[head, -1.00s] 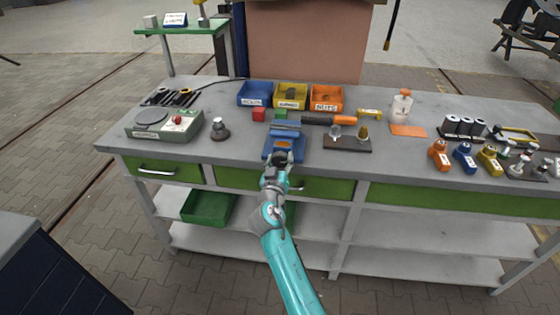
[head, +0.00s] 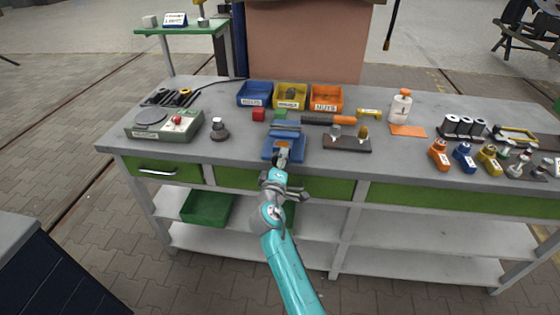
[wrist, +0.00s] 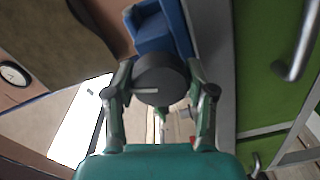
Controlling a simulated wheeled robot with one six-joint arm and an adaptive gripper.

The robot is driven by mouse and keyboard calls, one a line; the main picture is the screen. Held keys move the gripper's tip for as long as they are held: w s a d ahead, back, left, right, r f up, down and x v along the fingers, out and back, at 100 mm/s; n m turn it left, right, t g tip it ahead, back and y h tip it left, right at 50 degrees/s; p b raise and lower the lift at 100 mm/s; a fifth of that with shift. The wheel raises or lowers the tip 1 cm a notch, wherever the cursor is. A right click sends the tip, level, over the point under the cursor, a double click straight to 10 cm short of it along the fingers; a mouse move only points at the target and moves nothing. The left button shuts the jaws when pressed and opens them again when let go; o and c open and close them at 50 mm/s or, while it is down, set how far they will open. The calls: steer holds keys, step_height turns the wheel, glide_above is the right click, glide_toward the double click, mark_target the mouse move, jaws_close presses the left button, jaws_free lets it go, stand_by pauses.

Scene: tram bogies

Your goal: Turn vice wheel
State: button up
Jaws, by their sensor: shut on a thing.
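The small blue vice (head: 284,147) stands at the front edge of the grey workbench in the head view. The vice also shows as a blue block (wrist: 160,28) at the top of the wrist view. Its dark round wheel (wrist: 160,72), with a pale line on its face, sits between the two fingers of my gripper (wrist: 160,88). My gripper is shut on the wheel from the front, one finger on each side. In the head view my gripper (head: 280,162) is at the front of the vice and mostly hides the wheel.
Blue, yellow and orange bins (head: 326,97) stand behind the vice. A dark block (head: 347,144) holding small parts is close on the right. Green drawers (head: 163,169) with handles lie below the benchtop.

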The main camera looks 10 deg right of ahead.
steer(key=n, duration=0.4)
steer(key=shift+n, duration=0.3)
steer(key=n, duration=0.3)
steer(key=shift+n, duration=0.3)
steer(key=n, duration=0.4)
steer(key=shift+n, duration=0.3)
steer(key=n, duration=0.3)
steer(key=shift+n, duration=0.3)
steer(key=n, duration=1.2)
steer(key=shift+a+f+n, duration=0.1)
steer(key=shift+f+n, duration=0.05)
steer(key=shift+n, duration=1.45)
